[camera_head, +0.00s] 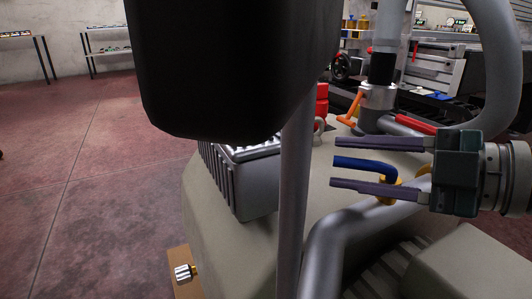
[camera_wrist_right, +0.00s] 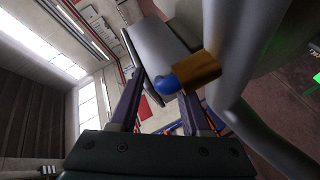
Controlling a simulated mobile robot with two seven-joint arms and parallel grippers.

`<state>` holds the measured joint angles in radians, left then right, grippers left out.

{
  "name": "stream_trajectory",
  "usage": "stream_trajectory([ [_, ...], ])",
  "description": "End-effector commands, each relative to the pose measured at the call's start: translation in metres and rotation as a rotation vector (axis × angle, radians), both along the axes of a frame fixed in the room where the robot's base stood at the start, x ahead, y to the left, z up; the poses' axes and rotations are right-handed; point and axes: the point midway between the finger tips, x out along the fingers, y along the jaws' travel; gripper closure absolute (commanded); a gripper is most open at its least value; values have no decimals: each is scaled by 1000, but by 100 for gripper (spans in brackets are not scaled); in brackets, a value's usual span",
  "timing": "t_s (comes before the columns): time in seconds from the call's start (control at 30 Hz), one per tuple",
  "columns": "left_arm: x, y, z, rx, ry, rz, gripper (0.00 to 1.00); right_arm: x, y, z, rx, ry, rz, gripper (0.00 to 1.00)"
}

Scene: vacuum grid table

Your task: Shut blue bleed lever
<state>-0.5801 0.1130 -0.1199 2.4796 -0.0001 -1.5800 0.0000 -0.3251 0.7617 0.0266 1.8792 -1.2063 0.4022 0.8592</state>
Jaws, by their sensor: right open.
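The blue bleed lever (camera_head: 362,164) has a long bar pointing left and bends down to a brass valve body (camera_head: 386,191) on a grey pipe. My right gripper (camera_head: 335,162) comes in from the right and is open. In the head view its two purple-grey fingers lie one above and one below the lever bar, apart from each other. Whether either finger touches the lever cannot be told. In the right wrist view the rounded blue lever (camera_wrist_right: 169,84) and brass body (camera_wrist_right: 197,72) show ahead, between the fingers (camera_wrist_right: 164,96). My left gripper is not in view.
An orange lever (camera_head: 350,110) and a red-handled lever (camera_head: 407,125) are close above the right gripper. A grey pipe (camera_head: 335,235) runs below it. A ribbed grey box (camera_head: 240,185) stands left. A large black shape blocks the upper middle. Open floor lies at left.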

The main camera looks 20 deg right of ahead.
Motion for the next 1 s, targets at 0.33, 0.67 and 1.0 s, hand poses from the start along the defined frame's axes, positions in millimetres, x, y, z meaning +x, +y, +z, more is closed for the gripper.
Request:
stream_trajectory([
  [0.33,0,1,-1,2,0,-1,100,5,3,-1,-1,0,1,53],
  [0.67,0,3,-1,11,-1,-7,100,5,3,-1,-1,0,1,85],
  [1.0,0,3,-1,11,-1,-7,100,5,3,-1,-2,1,1,100],
])
